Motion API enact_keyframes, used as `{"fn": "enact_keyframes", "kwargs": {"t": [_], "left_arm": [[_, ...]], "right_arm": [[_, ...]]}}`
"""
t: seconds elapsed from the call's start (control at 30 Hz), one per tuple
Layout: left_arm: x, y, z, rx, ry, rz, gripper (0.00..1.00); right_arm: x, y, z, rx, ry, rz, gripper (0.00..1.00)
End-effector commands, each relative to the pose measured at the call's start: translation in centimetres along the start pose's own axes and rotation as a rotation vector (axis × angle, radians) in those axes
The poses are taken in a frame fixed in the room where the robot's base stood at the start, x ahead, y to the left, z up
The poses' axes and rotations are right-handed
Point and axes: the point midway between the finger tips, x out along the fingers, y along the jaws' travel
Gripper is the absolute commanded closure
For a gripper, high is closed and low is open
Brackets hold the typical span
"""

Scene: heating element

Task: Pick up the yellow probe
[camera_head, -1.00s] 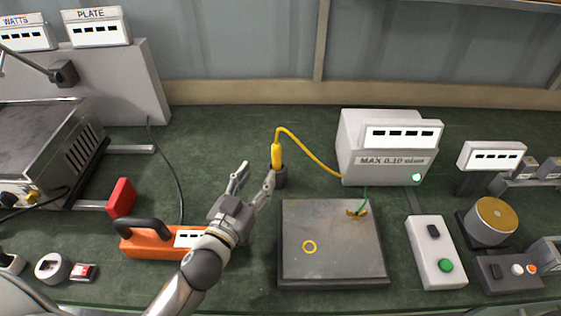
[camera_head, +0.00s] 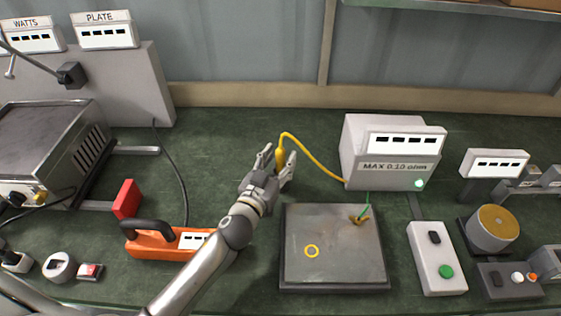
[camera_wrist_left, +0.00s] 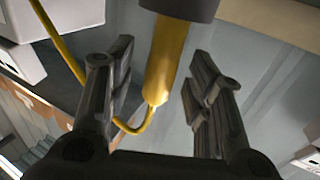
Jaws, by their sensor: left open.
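The yellow probe (camera_head: 281,157) stands upright at the back middle of the bench, with a yellow cable looping from its top to the white meter box. My left gripper (camera_head: 279,161) is open, with its fingers on either side of the probe. In the left wrist view the probe (camera_wrist_left: 167,58) appears between the two open fingers (camera_wrist_left: 160,85), with a visible gap on each side. Its dark holder (camera_wrist_left: 180,8) shows at the top edge there. In the head view the gripper hides the holder. My right gripper is not in view.
The white meter box (camera_head: 385,155) stands right of the probe. A grey plate (camera_head: 340,262) with a yellow ring lies in front. An orange handled tool (camera_head: 150,243) and a red block (camera_head: 127,198) lie left of my arm. The green bench behind the probe is clear.

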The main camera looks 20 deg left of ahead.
Motion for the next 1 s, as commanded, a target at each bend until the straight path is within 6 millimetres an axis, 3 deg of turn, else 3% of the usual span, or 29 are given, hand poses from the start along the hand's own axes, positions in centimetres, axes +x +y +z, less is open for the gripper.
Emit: {"fn": "enact_keyframes", "kwargs": {"t": [0.1,0.37,0.73,1.0], "left_arm": [[1.03,0.01,-0.1,0.002,0.001,0.0,0.53],[1.23,0.03,-0.04,0.0,0.001,0.001,0.53],[1.2,0.01,-0.03,0.001,0.0,0.001,0.99],[1.21,0.0,-0.25,0.001,0.002,0.001,1.0]], "right_arm": [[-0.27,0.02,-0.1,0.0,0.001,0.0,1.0],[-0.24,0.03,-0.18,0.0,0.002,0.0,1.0],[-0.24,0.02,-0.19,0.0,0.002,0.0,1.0],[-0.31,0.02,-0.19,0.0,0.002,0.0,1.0]]}}
